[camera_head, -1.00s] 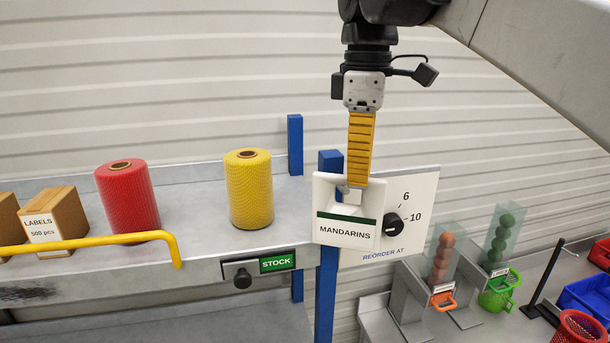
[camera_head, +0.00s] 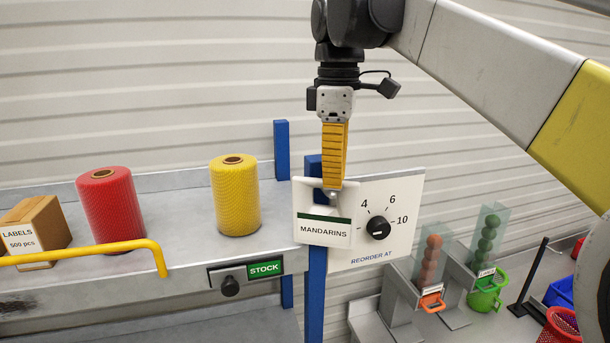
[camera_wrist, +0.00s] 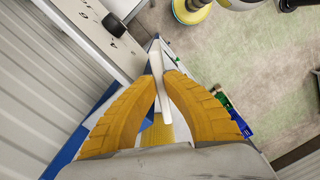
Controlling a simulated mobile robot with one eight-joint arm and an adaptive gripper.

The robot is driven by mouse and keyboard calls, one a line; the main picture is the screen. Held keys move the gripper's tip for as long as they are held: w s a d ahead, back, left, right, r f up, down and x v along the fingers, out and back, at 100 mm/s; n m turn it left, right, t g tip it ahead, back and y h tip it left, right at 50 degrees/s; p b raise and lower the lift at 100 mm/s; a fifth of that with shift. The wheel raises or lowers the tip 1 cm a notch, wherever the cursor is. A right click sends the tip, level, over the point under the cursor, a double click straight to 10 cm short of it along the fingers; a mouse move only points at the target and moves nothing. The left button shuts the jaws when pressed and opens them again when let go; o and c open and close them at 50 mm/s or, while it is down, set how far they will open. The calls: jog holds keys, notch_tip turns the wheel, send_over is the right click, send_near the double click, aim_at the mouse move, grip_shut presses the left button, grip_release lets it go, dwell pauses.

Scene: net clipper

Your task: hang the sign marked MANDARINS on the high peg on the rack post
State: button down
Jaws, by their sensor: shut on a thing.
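The MANDARINS sign (camera_head: 323,232) is a white plate with a dark green band, in front of the blue rack post (camera_head: 315,290) in the head view. My gripper (camera_head: 333,188) points down with its yellow fingers closed on the sign's top part. In the wrist view the fingers (camera_wrist: 161,78) pinch the thin white edge of the sign (camera_wrist: 158,70). The high peg is not visible; the sign and my gripper cover that part of the post. I cannot tell whether the sign touches a peg.
A white REORDER AT panel (camera_head: 362,245) with a black knob (camera_head: 378,228) stands just right of the sign. A shelf (camera_head: 180,255) on the left bears a yellow roll (camera_head: 235,195), a red roll (camera_head: 110,205) and a LABELS box (camera_head: 38,228). A yellow rail (camera_head: 90,253) runs along its front.

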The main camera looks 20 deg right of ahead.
dwell(0.4)
jog(key=c, duration=1.5)
grip_release()
jog(key=shift+c, duration=0.2)
jog(key=shift+s, duration=0.15)
jog(key=shift+w, duration=0.2)
notch_tip(320, 180, up, 12)
jog(key=shift+s, duration=0.1)
